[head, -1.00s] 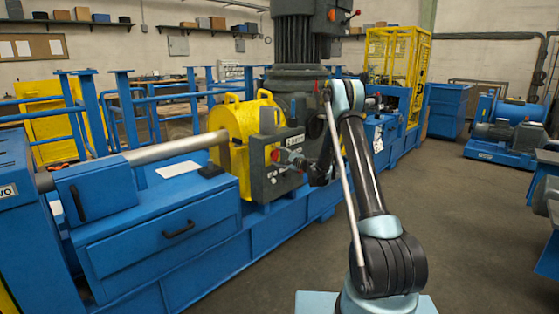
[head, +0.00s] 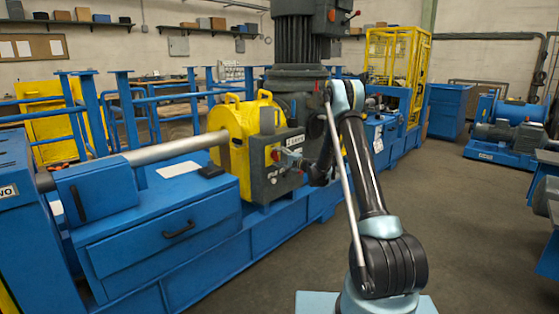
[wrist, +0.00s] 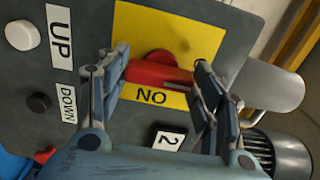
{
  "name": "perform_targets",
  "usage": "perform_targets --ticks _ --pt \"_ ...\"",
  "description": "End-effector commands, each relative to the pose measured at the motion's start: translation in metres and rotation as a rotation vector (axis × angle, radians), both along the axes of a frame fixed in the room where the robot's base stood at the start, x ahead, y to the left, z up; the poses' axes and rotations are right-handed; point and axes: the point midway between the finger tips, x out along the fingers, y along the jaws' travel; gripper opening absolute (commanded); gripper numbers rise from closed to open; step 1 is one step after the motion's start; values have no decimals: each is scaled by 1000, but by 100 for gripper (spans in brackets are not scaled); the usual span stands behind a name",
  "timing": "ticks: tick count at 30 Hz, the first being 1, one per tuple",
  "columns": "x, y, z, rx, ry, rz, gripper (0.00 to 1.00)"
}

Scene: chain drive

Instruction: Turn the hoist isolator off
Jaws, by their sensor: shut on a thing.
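The isolator is a red rotary handle (wrist: 150,75) on a yellow plate (wrist: 150,28) on a dark grey control box. In the wrist view its red bar lies nearly level across the picture, above lettering that reads "NO" there. My gripper (wrist: 162,68) is shut on the handle, one finger at each end of the bar. The fingers hide the ends of the bar. In the head view the control box (head: 266,178) stands beside the yellow guard, and my arm reaches its right side. The handle cannot be made out there.
White (wrist: 22,35) and black (wrist: 39,102) buttons sit beside UP and DOWN labels. A small red part (wrist: 46,154) is below them. A grey cylinder (wrist: 268,85) projects near my right finger. The yellow guard (head: 233,135) and a large motor crowd the box; open floor (head: 455,220) lies right.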

Motion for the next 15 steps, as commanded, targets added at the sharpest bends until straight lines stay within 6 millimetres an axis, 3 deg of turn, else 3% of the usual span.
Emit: perform_targets --ticks 9,10,12,15 --pt "-1 2 -2 -5 -2 4 36" --pt "-1 2 -2 -5 -2 3 67" --pt "-1 1 -2 -5 -1 3 80" --pt "0 1 -1 -3 -1 1 80"
